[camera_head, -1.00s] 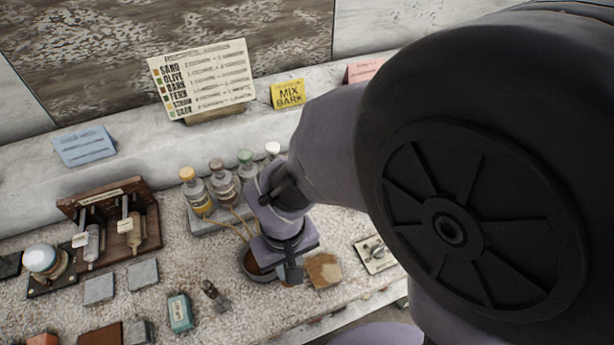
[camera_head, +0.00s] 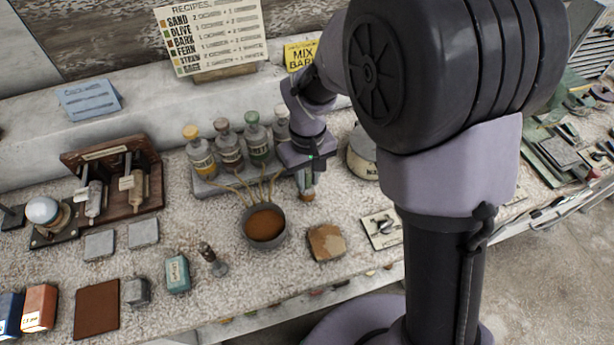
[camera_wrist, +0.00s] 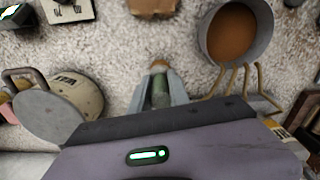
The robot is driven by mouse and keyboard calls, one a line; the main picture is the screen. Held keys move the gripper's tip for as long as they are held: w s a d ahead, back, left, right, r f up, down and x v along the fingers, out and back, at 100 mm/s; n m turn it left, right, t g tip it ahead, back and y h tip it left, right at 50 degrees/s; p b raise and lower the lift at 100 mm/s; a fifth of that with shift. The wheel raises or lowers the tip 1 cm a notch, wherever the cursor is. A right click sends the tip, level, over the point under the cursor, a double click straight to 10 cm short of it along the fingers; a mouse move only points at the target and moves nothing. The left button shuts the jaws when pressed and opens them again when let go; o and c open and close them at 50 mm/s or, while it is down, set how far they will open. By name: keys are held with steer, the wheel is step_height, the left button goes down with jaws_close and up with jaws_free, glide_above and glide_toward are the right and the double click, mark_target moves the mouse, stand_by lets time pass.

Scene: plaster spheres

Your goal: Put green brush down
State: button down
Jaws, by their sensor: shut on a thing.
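My gripper (camera_head: 306,178) is shut on the green brush (camera_wrist: 160,92). It holds the brush tip-down above the speckled counter (camera_head: 205,315), to the right of the bowl. In the wrist view the brush's green body sits between the two fingers, with its brownish tip (camera_wrist: 158,66) beyond them. In the head view the gripper hides most of the brush. I cannot tell whether the tip touches the counter.
A bowl of brown liquid (camera_head: 264,226) stands left of the gripper, with thin tubes running to it from several bottles (camera_head: 229,150). A pale lidded container (camera_head: 361,165) stands close on the right. A brown-stained tile (camera_head: 326,243) lies in front.

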steer(key=shift+f, duration=0.9)
steer(key=shift+r, duration=0.2)
steer(key=shift+f, duration=0.1)
steer(key=c, duration=1.7)
jaws_free()
steer(key=shift+f, duration=0.1)
steer(key=o, duration=0.5)
steer(key=shift+c, duration=0.2)
